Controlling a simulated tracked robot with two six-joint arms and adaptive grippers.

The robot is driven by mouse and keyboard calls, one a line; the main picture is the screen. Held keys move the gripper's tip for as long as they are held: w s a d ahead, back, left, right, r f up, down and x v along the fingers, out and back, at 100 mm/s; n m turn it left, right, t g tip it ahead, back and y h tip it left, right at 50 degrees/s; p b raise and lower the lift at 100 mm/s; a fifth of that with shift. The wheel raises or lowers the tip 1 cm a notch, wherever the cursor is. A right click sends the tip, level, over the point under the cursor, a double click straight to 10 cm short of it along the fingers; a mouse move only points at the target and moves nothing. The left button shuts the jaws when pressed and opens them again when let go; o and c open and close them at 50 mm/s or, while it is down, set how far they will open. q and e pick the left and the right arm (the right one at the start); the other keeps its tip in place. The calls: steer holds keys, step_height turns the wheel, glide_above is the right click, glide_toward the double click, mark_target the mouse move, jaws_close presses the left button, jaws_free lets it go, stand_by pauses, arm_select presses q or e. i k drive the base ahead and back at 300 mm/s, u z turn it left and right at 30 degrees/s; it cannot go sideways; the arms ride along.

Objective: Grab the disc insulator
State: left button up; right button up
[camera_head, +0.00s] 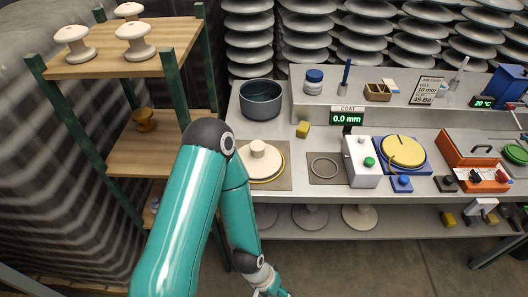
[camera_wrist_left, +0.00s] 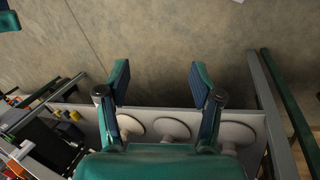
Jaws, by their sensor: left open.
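A cream disc insulator (camera_head: 257,160) with a raised cap lies on a mat at the left of the bench. More pale discs stand on the lower shelf, one in the middle (camera_head: 310,216) and one to its right (camera_head: 358,216); another is partly behind my arm. In the left wrist view, three shelf discs (camera_wrist_left: 236,132) show beyond my gripper, partly hidden by it. My left gripper (camera_wrist_left: 160,75) is open and empty, its fingers spread over bare floor. In the head view it is mostly cut off at the bottom edge (camera_head: 272,293).
A wooden rack (camera_head: 130,110) with white insulators stands left. The floor before the bench is clear.

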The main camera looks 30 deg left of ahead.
mark_target(262, 161)
steer(key=z, duration=1.3)
steer(key=i, duration=0.15)
steer(key=u, duration=3.05)
steer(key=k, duration=0.9)
steer(key=z, duration=0.1)
steer(key=i, duration=1)
steer(key=z, duration=0.05)
